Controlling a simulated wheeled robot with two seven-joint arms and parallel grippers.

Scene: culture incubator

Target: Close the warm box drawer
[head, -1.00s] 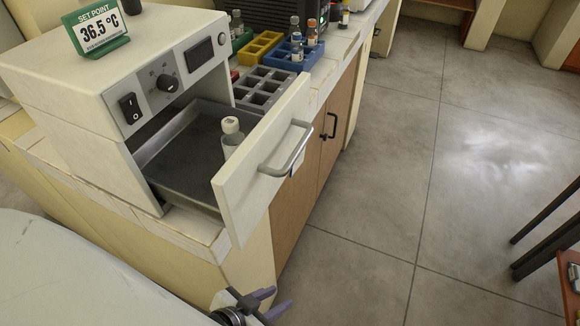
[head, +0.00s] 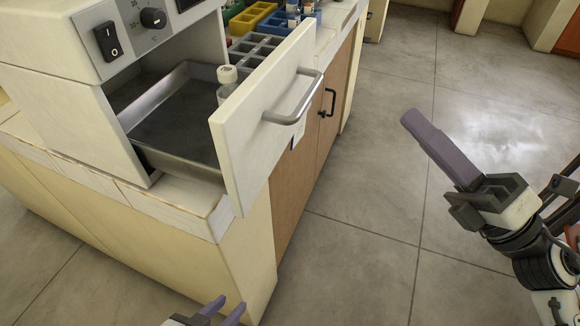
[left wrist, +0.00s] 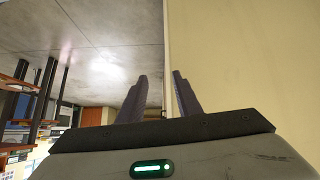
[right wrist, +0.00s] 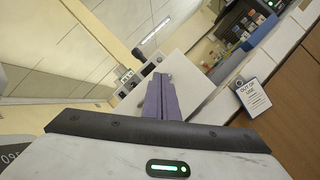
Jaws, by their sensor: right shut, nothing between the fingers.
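The warm box (head: 55,85) stands on the counter at the left in the head view. Its drawer is pulled out, with a metal tray (head: 172,125), a white front panel (head: 255,125) and a grey bar handle (head: 296,108). A white-capped bottle (head: 228,80) stands in the tray, partly hidden by the front panel. My right gripper (head: 428,135) is shut and empty, right of the drawer front and apart from it; its fingers also show in the right wrist view (right wrist: 162,98). My left gripper (head: 228,308) is open and empty, low beside the counter, below the drawer.
A grey rack (head: 262,48), yellow rack (head: 252,18) and blue rack (head: 308,15) sit on the counter behind the drawer. Cupboard doors with a black handle (head: 329,102) are below. The floor (head: 370,200) right of the counter is clear.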

